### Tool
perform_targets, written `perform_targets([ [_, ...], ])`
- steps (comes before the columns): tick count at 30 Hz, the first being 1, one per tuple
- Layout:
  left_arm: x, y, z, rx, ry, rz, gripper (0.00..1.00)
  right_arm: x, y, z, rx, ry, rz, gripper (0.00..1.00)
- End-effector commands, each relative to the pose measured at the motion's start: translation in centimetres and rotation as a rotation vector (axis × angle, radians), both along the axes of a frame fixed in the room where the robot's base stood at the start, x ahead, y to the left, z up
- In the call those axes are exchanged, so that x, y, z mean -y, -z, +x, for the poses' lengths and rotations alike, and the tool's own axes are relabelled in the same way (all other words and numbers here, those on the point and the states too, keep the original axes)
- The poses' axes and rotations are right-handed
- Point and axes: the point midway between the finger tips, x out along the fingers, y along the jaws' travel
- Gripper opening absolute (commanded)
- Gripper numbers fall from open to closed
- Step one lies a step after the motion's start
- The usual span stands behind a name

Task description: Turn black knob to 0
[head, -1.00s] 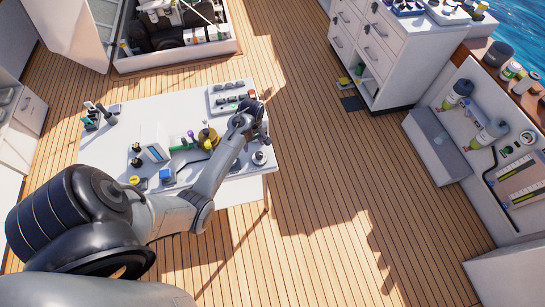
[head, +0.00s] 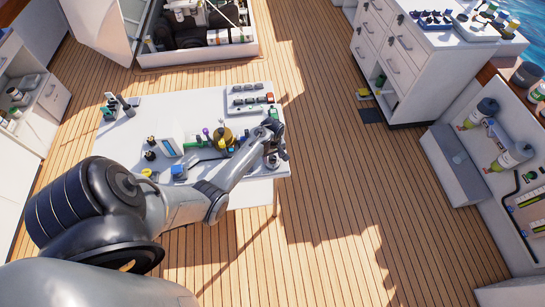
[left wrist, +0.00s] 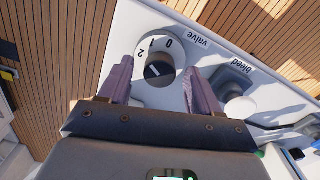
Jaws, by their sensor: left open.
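The black knob (left wrist: 156,72) shows in the left wrist view on a round light dial marked 0, 1 and 2, beside the label "valve". A light mark shows on its face, but I cannot tell surely which number it points to. My left gripper (left wrist: 160,66) is open, with its two purple fingers on either side of the knob; whether they touch it is unclear. In the head view the left gripper (head: 275,138) is over the near right corner of the white table (head: 240,193) and partly hides the dial. My right gripper is not in view.
On the table stand a yellow round part (head: 225,137), a switch panel (head: 252,98) and small bottles. A drawer cabinet (head: 400,60) stands at right. The wooden deck between is clear.

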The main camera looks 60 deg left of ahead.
Motion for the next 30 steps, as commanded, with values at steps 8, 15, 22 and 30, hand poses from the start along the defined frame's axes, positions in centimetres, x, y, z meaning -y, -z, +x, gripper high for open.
perform_targets([
  [8,-0.01,0.31,-0.01,0.0,0.0,0.0,0.63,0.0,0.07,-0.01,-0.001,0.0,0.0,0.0],
  [15,0.0,0.31,-0.02,0.0,-0.001,0.0,0.39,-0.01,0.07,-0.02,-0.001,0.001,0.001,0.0],
  [22,0.01,0.31,-0.04,-0.001,-0.001,-0.001,0.07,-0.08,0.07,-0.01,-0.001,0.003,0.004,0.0],
  [30,-0.01,0.15,-0.03,-0.001,0.031,0.0,0.07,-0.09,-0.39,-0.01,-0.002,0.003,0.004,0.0],
])
